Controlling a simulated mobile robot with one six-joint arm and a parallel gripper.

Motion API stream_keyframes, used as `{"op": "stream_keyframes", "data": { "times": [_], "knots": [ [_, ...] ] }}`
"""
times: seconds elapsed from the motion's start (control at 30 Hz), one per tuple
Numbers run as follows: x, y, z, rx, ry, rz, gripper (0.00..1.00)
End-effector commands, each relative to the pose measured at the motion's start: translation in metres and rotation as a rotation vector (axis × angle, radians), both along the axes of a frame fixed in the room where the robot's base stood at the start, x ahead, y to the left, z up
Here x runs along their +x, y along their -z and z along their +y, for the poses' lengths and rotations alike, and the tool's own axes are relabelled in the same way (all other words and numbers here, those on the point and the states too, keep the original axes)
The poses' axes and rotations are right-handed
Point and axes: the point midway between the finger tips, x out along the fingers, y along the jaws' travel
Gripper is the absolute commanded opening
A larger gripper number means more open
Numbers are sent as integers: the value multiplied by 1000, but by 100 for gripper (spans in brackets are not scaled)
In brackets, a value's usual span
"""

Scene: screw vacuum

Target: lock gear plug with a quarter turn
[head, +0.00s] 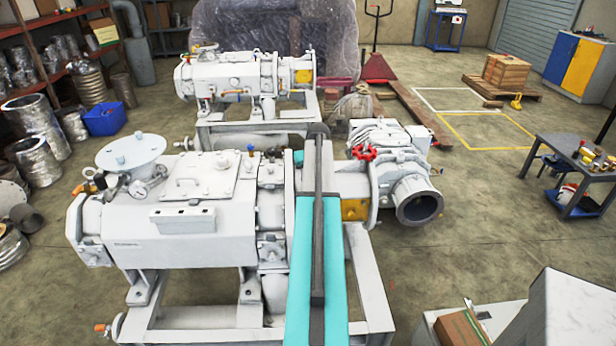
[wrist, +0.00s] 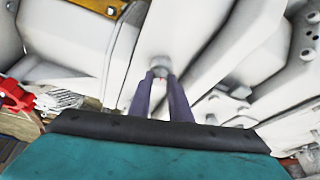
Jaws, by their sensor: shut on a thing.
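In the wrist view, my gripper (wrist: 161,78) reaches in with its two dark fingers drawn together at their tips. They are shut on the gear plug (wrist: 159,64), a small grey rounded piece set against the white pump casing. Most of the plug lies between the fingertips, and its turn angle cannot be told. In the head view, my teal and grey arm stands in front of the near white pump (head: 190,215), and it hides the gripper and the plug.
A red handwheel (head: 364,152) and an open grey pipe flange (head: 418,207) are just right of my arm. A second pump (head: 235,78) stands behind.

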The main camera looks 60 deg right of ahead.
Motion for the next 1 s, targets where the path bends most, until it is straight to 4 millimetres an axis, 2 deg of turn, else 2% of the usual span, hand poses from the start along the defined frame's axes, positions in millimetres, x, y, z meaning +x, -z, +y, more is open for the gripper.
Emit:
{"op": "stream_keyframes", "data": {
  "times": [0.4,0.73,0.77,0.87,0.9,1.0],
  "knots": [
    [-4,0,-4,-9,228,4,0],
    [-5,0,-6,-10,259,3,0],
    [-5,0,-6,-10,259,3,19],
    [-4,0,-6,-11,258,3,36],
    [-4,0,-5,-9,258,3,40],
    [-3,0,-4,-7,256,3,40]
  ]
}}
